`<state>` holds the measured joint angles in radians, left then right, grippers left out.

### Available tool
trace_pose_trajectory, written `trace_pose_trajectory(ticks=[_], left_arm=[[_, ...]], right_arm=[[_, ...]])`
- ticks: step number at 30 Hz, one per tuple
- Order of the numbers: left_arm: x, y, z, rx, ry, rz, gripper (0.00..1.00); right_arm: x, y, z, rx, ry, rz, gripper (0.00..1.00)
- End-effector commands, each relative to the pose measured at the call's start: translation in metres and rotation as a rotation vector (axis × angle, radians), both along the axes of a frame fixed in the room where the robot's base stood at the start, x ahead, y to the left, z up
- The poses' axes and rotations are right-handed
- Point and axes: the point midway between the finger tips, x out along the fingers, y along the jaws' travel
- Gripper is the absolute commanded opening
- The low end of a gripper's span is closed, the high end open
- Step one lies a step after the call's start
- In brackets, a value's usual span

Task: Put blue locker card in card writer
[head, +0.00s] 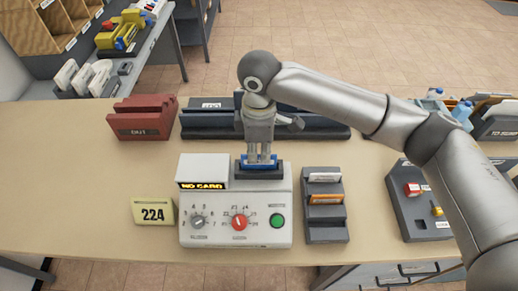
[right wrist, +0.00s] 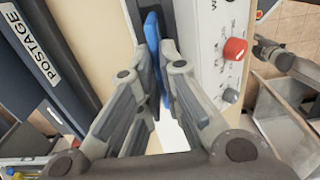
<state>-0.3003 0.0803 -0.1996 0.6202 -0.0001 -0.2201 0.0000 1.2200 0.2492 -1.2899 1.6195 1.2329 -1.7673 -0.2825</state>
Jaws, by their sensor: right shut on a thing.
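The white card writer (head: 285,209) stands on the table, with a dark slot block at its top right and a display reading "NO CARD". Its side with red and grey knobs also shows in the right wrist view (right wrist: 207,50). My right gripper (head: 260,158) points down over the slot and is shut on the blue locker card (right wrist: 152,40). The card's blue edge shows at the fingertips in the head view. The fingers partly hide the card and slot, so I cannot tell whether the card's lower edge is inside.
A grey card rack (head: 325,228) with white and orange cards stands right of the writer. A yellow "224" block (head: 153,212) is at its left. Behind are a red tray (head: 141,122) and a dark tray (head: 205,122). Free table lies at far left.

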Motion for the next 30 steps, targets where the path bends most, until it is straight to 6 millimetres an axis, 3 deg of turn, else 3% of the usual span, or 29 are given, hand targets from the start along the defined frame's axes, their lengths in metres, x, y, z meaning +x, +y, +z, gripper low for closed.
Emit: trace_pose_trajectory(ticks=[14,15,20,30], left_arm=[[0.0,0.0,0.003,0.0,0.0,0.0,0.4],[0.0,0.0,0.003,0.0,0.0,0.0,0.4],[0.0,0.0,0.003,0.0,0.0,0.0,0.4],[0.0,0.0,0.004,0.0,0.0,-0.001,0.4]], right_arm=[[0.0,0.0,-0.012,0.0,0.0,0.0,0.0],[0.0,0.0,-0.012,0.0,0.0,0.0,0.1],[0.0,0.0,-0.012,0.0,0.0,0.0,0.31],[0.0,0.0,-0.011,0.0,0.0,0.0,0.32]])
